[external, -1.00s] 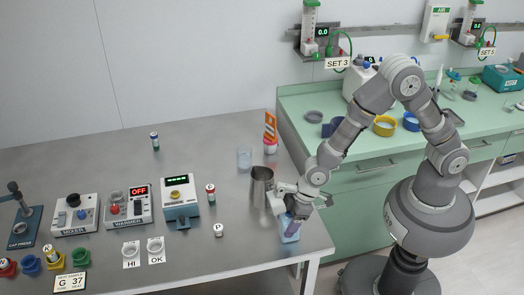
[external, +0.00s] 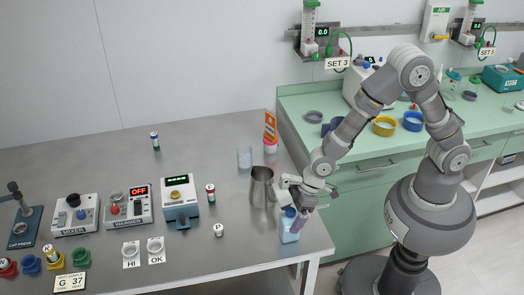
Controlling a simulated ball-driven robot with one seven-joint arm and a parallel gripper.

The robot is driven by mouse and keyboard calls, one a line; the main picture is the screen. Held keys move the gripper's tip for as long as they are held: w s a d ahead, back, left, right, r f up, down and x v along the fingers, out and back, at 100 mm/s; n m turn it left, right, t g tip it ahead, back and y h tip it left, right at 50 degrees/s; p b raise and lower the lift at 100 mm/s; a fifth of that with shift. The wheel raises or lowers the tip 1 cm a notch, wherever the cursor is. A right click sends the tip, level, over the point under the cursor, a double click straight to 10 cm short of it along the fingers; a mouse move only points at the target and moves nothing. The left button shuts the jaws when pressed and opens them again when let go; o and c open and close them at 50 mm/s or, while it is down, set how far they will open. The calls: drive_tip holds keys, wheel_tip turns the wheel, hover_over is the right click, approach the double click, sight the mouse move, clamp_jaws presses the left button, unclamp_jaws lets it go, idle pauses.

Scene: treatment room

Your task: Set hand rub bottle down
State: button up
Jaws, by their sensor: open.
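The hand rub bottle (external: 289,228), light blue, stands upright on the steel table near its right front corner. My gripper (external: 296,214) is open at the bottle's upper part, its fingers a little above and to the right of the bottle's body. The near finger hides part of the bottle's right side and top. Whether a finger still touches the bottle cannot be told.
A steel beaker (external: 262,187) stands close behind and left of the bottle. A small white vial (external: 219,230) is to the left. The table's right edge is close to the bottle.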

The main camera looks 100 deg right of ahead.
drive_tip(key=p+v, duration=0.2)
drive_tip(key=v, duration=0.7)
drive_tip(key=w+a+r+t, duration=0.1)
drive_tip(key=w+r+t, duration=0.2)
drive_tip(key=r, duration=1)
drive_tip(key=w+a+r+t, duration=0.15)
drive_tip(key=w+r, duration=0.25)
drive_tip(key=r, duration=0.9)
drive_tip(key=s+r+t, duration=0.2)
drive_tip(key=s+r, duration=0.2)
drive_tip(key=r, duration=0.6)
drive_tip(key=s+r+t, duration=0.2)
drive_tip(key=s+r, duration=0.2)
drive_tip(key=r, duration=0.7)
drive_tip(key=s+r+t, duration=0.2)
drive_tip(key=s+r, duration=0.2)
drive_tip(key=r, duration=0.7)
drive_tip(key=shift+s+a, duration=0.15)
drive_tip(key=shift+a, duration=0.25)
drive_tip(key=shift+t, duration=0.25)
drive_tip(key=shift+f+b, duration=0.85)
drive_tip(key=shift+f, duration=0.1)
